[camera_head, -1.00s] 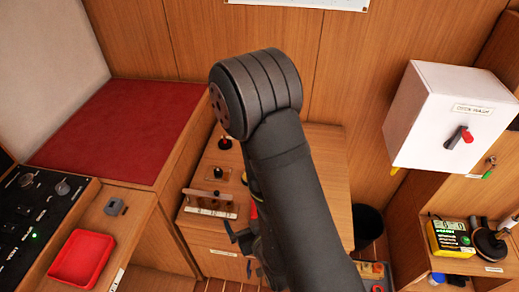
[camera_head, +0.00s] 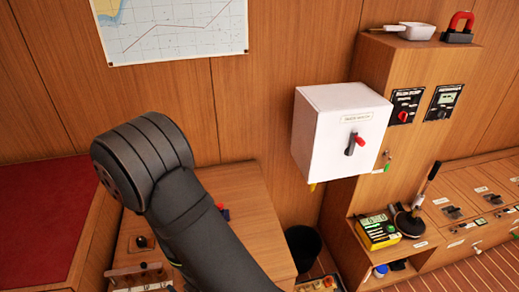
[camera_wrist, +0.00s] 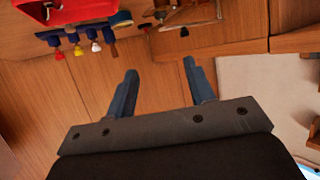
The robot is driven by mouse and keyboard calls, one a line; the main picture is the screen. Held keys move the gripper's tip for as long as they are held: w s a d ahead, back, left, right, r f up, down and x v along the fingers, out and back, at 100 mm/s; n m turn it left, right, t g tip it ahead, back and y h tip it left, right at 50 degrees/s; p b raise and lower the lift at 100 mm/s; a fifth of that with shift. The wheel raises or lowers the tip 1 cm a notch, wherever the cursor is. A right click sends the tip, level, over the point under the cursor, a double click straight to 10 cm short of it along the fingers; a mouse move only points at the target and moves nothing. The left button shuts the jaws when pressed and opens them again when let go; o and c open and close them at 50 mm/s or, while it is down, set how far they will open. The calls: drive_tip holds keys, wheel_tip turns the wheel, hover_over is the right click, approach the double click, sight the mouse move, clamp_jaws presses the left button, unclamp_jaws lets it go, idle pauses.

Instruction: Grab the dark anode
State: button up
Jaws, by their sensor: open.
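I cannot pick out the dark anode for certain in either current view. In the wrist view my gripper (camera_wrist: 160,70) is open, with its two blue-grey fingers apart and nothing between them. My arm hides part of the wooden counter (camera_head: 232,200) in the head view, and my gripper does not show there.
A white box (camera_head: 325,135) with a red-and-black switch hangs on the wall. A dark bin (camera_head: 304,247) stands below it. A yellow-and-black box (camera_head: 377,231) sits on a low shelf. The red-topped bench (camera_head: 45,215) is left.

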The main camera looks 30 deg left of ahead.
drive_tip(key=shift+c, duration=0.3)
wheel_tip(320, 180, up, 6)
drive_tip(key=m+g+h, duration=0.2)
drive_tip(key=g+h, duration=0.1)
drive_tip(key=h, duration=1)
hover_over(139, 237)
drive_tip(key=f, duration=1.1)
drive_tip(key=shift+w+d+f, duration=0.1)
drive_tip(key=shift+d+f, duration=0.1)
drive_tip(key=shift+f, duration=0.05)
drive_tip(key=shift+a+f, duration=0.15)
drive_tip(key=shift+f, duration=1.25)
drive_tip(key=shift+a+f, duration=0.1)
drive_tip(key=shift+f, duration=1.3)
drive_tip(key=c, duration=0.8)
